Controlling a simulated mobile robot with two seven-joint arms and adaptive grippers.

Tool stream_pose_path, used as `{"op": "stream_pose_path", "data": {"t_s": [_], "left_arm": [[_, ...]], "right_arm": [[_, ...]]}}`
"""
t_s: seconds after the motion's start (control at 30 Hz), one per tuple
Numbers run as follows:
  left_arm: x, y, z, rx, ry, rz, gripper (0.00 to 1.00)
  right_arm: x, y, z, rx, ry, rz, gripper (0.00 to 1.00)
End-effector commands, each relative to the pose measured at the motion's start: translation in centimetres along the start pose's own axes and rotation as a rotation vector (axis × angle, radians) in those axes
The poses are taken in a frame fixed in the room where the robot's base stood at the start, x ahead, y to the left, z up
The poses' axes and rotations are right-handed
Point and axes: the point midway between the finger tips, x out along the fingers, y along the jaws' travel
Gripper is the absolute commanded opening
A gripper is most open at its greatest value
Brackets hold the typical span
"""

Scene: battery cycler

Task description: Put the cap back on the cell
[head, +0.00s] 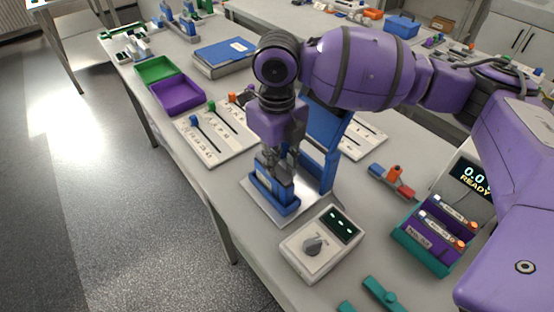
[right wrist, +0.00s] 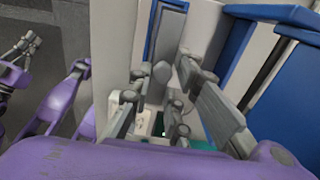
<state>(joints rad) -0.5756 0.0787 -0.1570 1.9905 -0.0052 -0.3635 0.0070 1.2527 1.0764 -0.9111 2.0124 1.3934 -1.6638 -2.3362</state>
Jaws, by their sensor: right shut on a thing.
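My right gripper (head: 284,180) points down into a blue holder (head: 262,180) on a pale base plate. In the right wrist view, its fingers (right wrist: 155,100) stand on either side of a small grey rounded piece (right wrist: 162,73), which may be the cap. The gripper is shut on it. The fingers hide most of the holder's inside, and I cannot make out the cell there. Two cells with orange ends (head: 447,227) lie in a teal tray (head: 409,242) at the right. My left gripper (right wrist: 24,45) seems to show at the far left of the right wrist view, its opening unclear.
A tall blue upright (head: 330,160) stands close behind the holder. A white box with a dial (head: 318,262) stands in front. A display reading READY (head: 475,179) is at the right. Slider panels (head: 215,140) and a green and purple open box (head: 178,97) lie left.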

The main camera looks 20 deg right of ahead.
Motion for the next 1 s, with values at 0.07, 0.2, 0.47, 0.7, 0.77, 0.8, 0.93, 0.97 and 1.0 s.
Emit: {"op": "stream_pose_path", "data": {"t_s": [0.07,0.2,0.47,0.7,0.77,0.8,0.93,0.97,1.0], "left_arm": [[0.0,0.0,0.0,0.0,0.0,0.0,0.0],[0.0,0.0,0.0,0.0,0.0,0.0,0.0],[0.0,0.0,-0.01,0.0,0.0,0.0,0.0],[0.01,0.0,-0.01,0.0,0.0,0.0,0.0],[0.01,0.0,-0.01,0.0,0.0,0.0,0.0],[0.01,0.0,-0.01,0.0,0.0,0.0,0.0],[0.01,0.0,0.0,0.0,0.0,0.0,0.0],[0.01,0.0,0.0,0.0,0.0,0.0,0.0],[0.01,0.0,0.0,0.0,0.0,0.0,0.0]], "right_arm": [[0.02,0.01,0.0,0.0,0.0,0.0,0.0],[0.02,0.01,0.0,0.0,0.0,0.0,0.0],[0.0,0.01,0.0,0.0,0.0,0.0,0.39],[0.0,0.01,0.0,0.0,0.0,0.0,0.51],[0.0,0.01,0.0,0.0,0.0,0.0,0.58],[0.0,0.01,0.0,0.0,0.0,0.0,0.58],[0.0,0.01,0.0,0.0,0.0,0.0,0.58],[0.0,0.01,0.0,0.0,0.0,0.0,0.58],[0.0,0.01,0.0,0.0,0.0,0.0,0.58]]}}
